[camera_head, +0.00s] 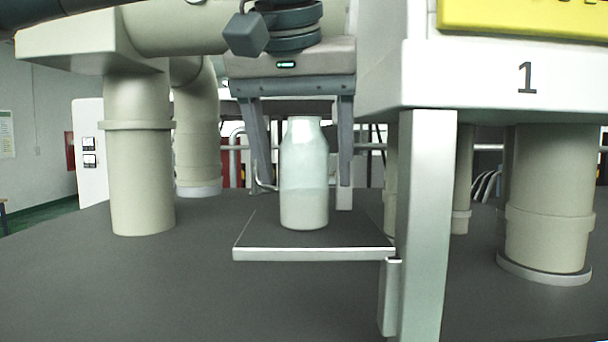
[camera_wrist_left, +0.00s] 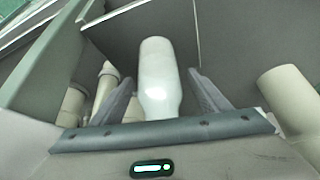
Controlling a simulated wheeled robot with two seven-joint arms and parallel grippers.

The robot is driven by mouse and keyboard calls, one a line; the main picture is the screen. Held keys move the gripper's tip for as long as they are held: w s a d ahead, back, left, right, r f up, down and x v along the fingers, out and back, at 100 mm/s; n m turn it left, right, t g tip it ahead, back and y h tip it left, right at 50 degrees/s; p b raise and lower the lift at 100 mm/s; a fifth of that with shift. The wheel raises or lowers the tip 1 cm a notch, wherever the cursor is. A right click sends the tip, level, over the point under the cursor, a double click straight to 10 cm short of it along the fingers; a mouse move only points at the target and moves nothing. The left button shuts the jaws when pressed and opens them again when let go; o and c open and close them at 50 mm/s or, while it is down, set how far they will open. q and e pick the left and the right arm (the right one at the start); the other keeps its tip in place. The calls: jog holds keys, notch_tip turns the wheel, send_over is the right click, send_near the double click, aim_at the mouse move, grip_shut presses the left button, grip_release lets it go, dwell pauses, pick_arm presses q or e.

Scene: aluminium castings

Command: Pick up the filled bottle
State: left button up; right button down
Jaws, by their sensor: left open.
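The filled bottle (camera_head: 304,185) is a pale, translucent white bottle with a paler lower part. It stands upright on a small dark plate with a light front edge (camera_head: 314,254). My left gripper (camera_head: 298,180) is above it and points down, open, with one finger on each side of the bottle. Gaps show between both fingers and the bottle in the head view. In the left wrist view the bottle (camera_wrist_left: 158,80) sits between the two spread fingers (camera_wrist_left: 160,95). My right gripper is not in view.
A white post (camera_head: 427,220) stands just right of the plate, below a white housing marked 1 (camera_head: 500,75) with a yellow panel (camera_head: 525,18). A thick beige column (camera_head: 550,200) stands farther right. The dark surface (camera_head: 150,290) in front is clear.

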pick_arm(q)
jog(key=c, duration=1)
jog(key=shift+c, duration=1.2)
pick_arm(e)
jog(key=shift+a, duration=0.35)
pick_arm(q)
jog(key=shift+r, duration=0.2)
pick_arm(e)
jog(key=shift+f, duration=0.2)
